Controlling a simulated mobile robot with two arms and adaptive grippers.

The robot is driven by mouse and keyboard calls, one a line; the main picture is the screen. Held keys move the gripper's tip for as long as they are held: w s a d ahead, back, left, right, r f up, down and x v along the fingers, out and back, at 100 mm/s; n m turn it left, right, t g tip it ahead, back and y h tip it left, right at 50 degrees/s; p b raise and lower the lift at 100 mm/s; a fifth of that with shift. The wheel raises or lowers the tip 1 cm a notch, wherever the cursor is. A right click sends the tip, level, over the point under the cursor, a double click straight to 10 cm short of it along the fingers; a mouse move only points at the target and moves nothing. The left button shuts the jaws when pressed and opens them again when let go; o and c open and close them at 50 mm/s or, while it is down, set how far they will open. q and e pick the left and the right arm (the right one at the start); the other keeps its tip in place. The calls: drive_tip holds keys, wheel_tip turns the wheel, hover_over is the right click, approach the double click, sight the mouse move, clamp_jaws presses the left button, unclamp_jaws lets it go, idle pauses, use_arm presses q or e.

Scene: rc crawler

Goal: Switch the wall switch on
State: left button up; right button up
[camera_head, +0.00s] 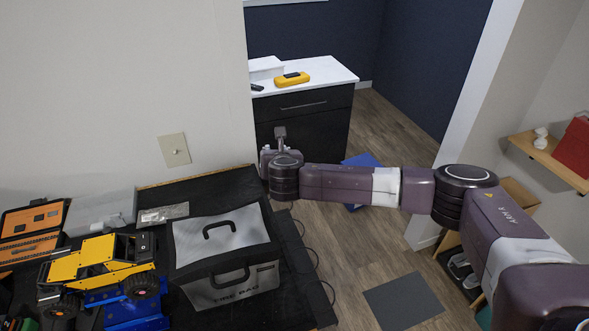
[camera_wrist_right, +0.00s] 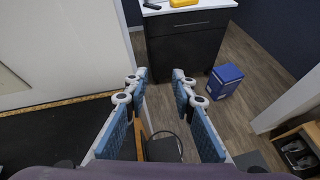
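The wall switch (camera_head: 174,150) is a small beige plate with a toggle on the pale wall, left of centre in the head view. I cannot tell its toggle position. My right gripper (camera_head: 280,140) is out past the right end of the black workbench, to the right of the switch and apart from it. In the right wrist view the right gripper (camera_wrist_right: 159,82) has its two blue-padded fingers spread, with nothing between them. My left gripper is in neither view.
The black workbench (camera_head: 205,191) below the switch holds a grey tool bag (camera_head: 225,255), a yellow crawler (camera_head: 98,262) and an orange case (camera_head: 32,232). A dark cabinet (camera_head: 305,124) stands beyond the wall edge. A blue box (camera_wrist_right: 225,81) is on the floor.

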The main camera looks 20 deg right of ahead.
drive_tip(key=d+f+m+g, duration=0.1)
drive_tip(key=d+f+m, duration=0.3)
drive_tip(key=f, duration=0.3)
drive_tip(key=shift+s+d+f, duration=0.2)
drive_tip(key=shift+d+f, duration=0.15)
drive_tip(key=shift+d, duration=0.05)
